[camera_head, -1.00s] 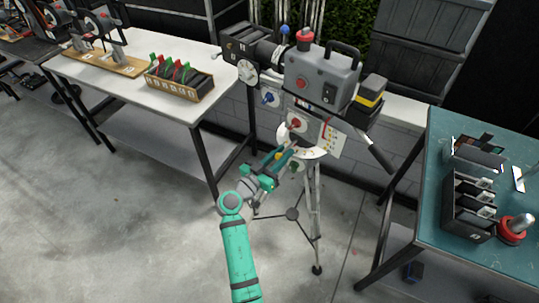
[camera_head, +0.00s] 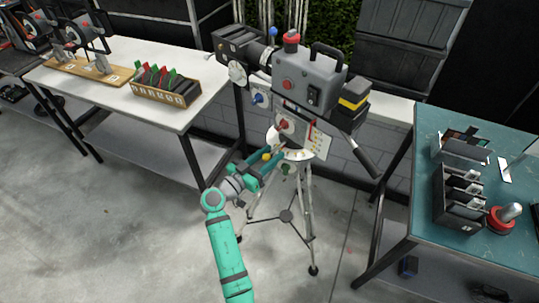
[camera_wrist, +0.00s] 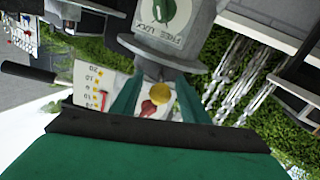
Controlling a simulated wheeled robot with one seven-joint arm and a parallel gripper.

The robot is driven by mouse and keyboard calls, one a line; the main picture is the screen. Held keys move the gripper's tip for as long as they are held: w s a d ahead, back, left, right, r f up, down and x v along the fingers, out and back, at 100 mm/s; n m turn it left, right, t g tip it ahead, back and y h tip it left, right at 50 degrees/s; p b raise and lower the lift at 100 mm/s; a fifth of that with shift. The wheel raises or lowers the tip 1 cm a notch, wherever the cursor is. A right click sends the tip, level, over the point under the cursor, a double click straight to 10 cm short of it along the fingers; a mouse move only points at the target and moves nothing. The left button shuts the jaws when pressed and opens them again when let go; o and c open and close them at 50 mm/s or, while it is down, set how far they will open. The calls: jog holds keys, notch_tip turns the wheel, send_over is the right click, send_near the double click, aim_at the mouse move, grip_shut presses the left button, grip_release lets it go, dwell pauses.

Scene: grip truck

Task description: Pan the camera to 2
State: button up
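The grey camera (camera_head: 308,85) stands on a tripod (camera_head: 309,215), its lens box (camera_head: 243,44) pointing left. Below the body are a red knob (camera_head: 283,125), a white scale plate (camera_head: 318,143) and a pale round base (camera_head: 297,155). My gripper (camera_head: 277,152) is at the tripod head, beside this base. In the wrist view, my gripper's (camera_wrist: 157,92) two green fingers are apart, with a yellow knob (camera_wrist: 158,92) and a red knob (camera_wrist: 148,108) seen between them. I cannot tell whether the fingers touch anything. The scale plate (camera_wrist: 88,85) shows numbers and a red pointer; a 2 mark is not readable.
A dark handle (camera_head: 362,158) sticks out at the camera's lower right. A white table (camera_head: 120,75) with a wooden rack (camera_head: 165,95) stands left. A teal table (camera_head: 430,225) with a black holder and red-based piece stands right. The tripod legs spread over open concrete floor.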

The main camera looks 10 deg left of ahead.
jog(key=v, duration=1)
jog(key=shift+s+a, duration=0.2)
jog(key=shift+s, duration=0.15)
jog(key=s+d+f+n+g+y, duration=0.1)
jog(key=s+d+f+n+y, duration=0.2)
jog(key=s+f, duration=0.35)
jog(key=s+d+f+n+y, duration=0.3)
jog(key=s+f+y, duration=0.1)
jog(key=f, duration=0.6)
jog(key=s+d+f+n+g+y, duration=0.1)
jog(key=s+d+f+y, duration=0.15)
jog(key=s, duration=1.05)
jog(key=s+d+r+m+t+y, duration=0.1)
jog(key=s+d+r, duration=0.4)
jog(key=s+r, duration=1.1)
jog(key=shift+s+d+r+m+t, duration=0.2)
jog(key=shift+m+t, duration=0.3)
jog(key=shift+t, duration=0.4)
